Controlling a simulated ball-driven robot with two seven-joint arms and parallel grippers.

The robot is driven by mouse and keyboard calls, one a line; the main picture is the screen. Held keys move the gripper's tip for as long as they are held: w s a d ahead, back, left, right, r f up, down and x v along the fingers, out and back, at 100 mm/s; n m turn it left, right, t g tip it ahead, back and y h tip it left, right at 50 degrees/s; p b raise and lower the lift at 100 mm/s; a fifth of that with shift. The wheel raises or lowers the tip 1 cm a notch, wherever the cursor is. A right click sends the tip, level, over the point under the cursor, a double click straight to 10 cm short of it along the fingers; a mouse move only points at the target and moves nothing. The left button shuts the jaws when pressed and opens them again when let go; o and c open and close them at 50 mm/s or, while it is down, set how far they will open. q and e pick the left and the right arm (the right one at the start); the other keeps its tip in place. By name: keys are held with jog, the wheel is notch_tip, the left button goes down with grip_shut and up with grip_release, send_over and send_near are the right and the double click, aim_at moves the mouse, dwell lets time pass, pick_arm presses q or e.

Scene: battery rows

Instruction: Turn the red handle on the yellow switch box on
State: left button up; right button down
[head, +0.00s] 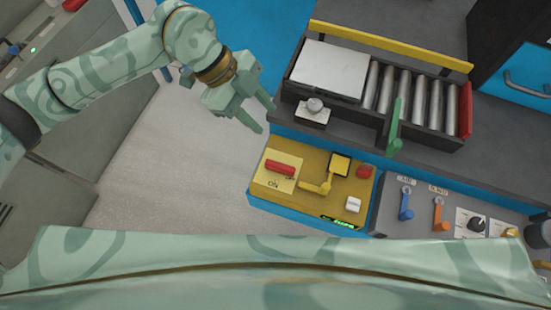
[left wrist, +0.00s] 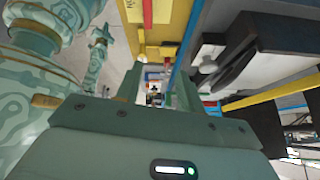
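The yellow switch box (head: 312,205) sits on a blue-sided bench in the head view's middle. Its red handle (head: 281,168) lies roughly crosswise on a pale plate with small lettering at the box's left; I cannot read its setting for sure. In the left wrist view, the red handle (left wrist: 147,13) shows at the top edge against the yellow box (left wrist: 181,18). My left gripper (head: 267,116) is open and empty, above and left of the handle, apart from it. Its two fingers (left wrist: 157,88) stand apart in the left wrist view. My right gripper is not recognisable in either view.
The box also carries a yellow lever (head: 318,186), a red button (head: 364,171) and a white switch (head: 353,204). Behind it stand a roller tray (head: 410,98) and a green lever (head: 395,128). A grey panel with blue (head: 406,204) and orange (head: 439,215) levers adjoins right. Floor is clear at left.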

aim_at(277, 164)
pick_arm(q)
jog(key=s+d+f+b, duration=0.1)
jog(key=f, duration=0.4)
jog(key=s+d+f+n+y+b, duration=0.1)
jog(key=f+b, duration=0.1)
jog(key=f, duration=0.3)
jog(key=s+d+f+n+y+b, duration=0.1)
jog(key=f, duration=0.5)
jog(key=shift+s+d, duration=0.25)
grip_shut()
